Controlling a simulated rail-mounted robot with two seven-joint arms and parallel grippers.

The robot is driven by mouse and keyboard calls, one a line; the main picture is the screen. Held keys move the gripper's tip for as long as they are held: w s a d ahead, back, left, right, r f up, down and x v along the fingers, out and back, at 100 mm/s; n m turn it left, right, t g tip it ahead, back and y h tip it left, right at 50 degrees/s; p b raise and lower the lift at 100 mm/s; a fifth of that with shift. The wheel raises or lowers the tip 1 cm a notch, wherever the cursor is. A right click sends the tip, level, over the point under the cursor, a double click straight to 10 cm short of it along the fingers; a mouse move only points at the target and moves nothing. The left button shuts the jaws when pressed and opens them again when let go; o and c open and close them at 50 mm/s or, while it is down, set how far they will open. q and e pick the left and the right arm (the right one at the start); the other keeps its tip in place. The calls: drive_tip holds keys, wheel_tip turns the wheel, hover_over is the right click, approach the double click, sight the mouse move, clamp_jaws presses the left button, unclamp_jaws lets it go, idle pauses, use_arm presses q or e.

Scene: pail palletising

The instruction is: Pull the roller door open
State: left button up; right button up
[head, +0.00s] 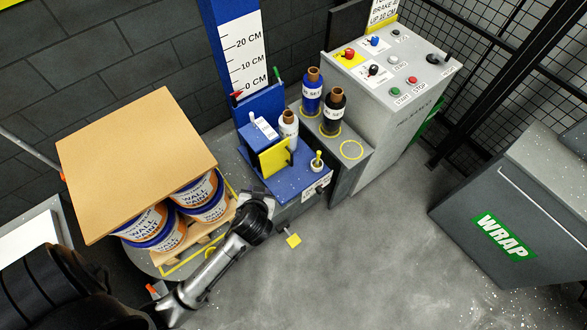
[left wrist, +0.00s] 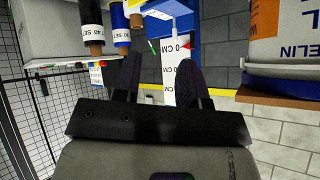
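A yellow panel (head: 274,158) stands on the front of the blue wrapper carriage (head: 297,182), with a dark handle-like part at its right edge. It looks like the roller door and appears closed, though I cannot be sure. A white film roll (head: 289,125) stands behind it. My left gripper (head: 256,196) is low in front of the carriage, apart from the yellow panel. In the left wrist view, my left gripper (left wrist: 158,72) has its two dark fingers apart with nothing between them. My right gripper is not in view.
Paint pails (head: 205,190) under a brown board (head: 140,160) stand on a pallet to the left. Blue (head: 312,92) and black (head: 333,110) rolls and a control cabinet (head: 385,90) are behind right. A grey WRAP unit (head: 540,190) stands right.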

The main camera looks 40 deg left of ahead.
use_arm(q)
drive_tip(key=w+a+f+n+t+y+b, duration=0.1)
drive_tip(key=w+f+n+y+b, duration=0.1)
drive_tip(key=w+f+b, duration=0.5)
drive_tip(key=w+a+f+n+t+y+b, duration=0.1)
drive_tip(key=w+a+f+t+y+b, duration=0.15)
drive_tip(key=f+b, duration=0.85)
drive_tip(key=t+b, duration=0.3)
drive_tip(key=b, duration=1.1)
approach(292, 158)
drive_tip(key=shift+g+y, duration=0.25)
drive_tip(key=shift+y, duration=0.2)
drive_tip(key=b+x, duration=0.1)
drive_tip(key=x, duration=0.4)
drive_tip(key=b+x, duration=0.1)
drive_tip(key=x, duration=0.4)
drive_tip(key=shift+w+f+b, duration=0.25)
drive_tip(key=shift+w+b, duration=0.05)
drive_tip(key=shift+w, duration=0.1)
clamp_jaws()
